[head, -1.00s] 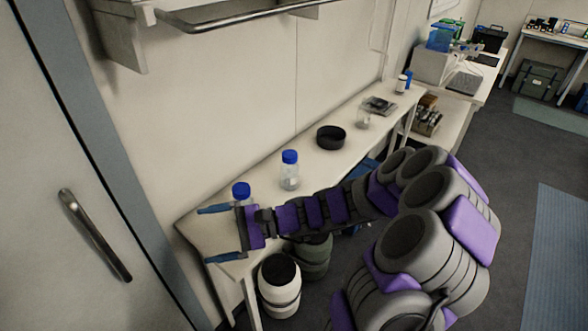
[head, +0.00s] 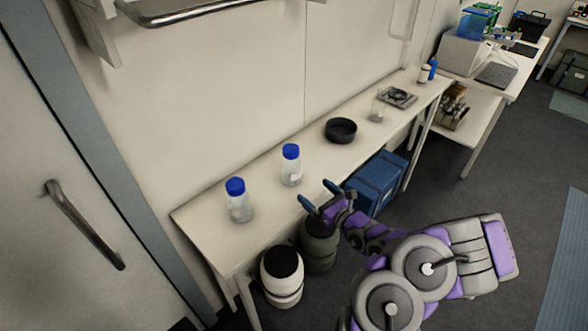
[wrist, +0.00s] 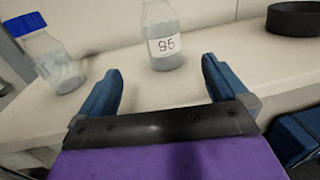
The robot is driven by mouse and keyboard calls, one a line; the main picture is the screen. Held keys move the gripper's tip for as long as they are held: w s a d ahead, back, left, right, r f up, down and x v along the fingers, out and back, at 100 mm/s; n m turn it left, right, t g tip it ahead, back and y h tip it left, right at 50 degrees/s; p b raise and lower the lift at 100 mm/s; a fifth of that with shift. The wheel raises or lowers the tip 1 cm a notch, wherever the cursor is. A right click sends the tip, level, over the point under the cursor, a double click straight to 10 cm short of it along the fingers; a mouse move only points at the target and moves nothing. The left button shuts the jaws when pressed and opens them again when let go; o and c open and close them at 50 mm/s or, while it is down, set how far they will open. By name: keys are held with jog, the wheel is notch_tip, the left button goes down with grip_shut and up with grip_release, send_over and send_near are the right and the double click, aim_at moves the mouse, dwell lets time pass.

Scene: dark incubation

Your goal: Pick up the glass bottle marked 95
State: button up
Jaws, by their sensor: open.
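The glass bottle marked 95 (wrist: 165,47) stands upright on the white table, its label facing my wrist camera. Its top is cut off in the wrist view. In the head view it is the blue-capped bottle (head: 291,170) nearer the black dish. A second blue-capped clear bottle (head: 239,204) stands to its left and also shows in the wrist view (wrist: 55,65). My gripper (head: 319,195) is open and empty by the table's front edge. In the wrist view its two blue fingers (wrist: 159,76) point toward the marked bottle, which stands beyond them, between their lines.
A black round dish (head: 341,131) sits right of the bottles on the white table (head: 215,235). A clear glass container (head: 377,110) and a flat dark device (head: 398,97) are farther along. Canisters (head: 282,275) and a blue box (head: 378,181) stand below.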

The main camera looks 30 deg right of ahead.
aim_at(296, 175)
jog(key=b+x, duration=0.2)
jog(key=x, duration=0.7)
jog(key=shift+w+f, duration=0.1)
jog(key=shift+w, duration=0.1)
jog(key=shift+w+a, duration=0.25)
jog(key=shift+w, duration=0.35)
jog(key=x, duration=0.1)
jog(key=b+x, duration=0.1)
jog(key=x, duration=0.2)
jog(key=shift+w+d+b, duration=0.25)
jog(key=shift+w+b, duration=0.1)
jog(key=shift+w, duration=0.1)
jog(key=c, duration=1.4)
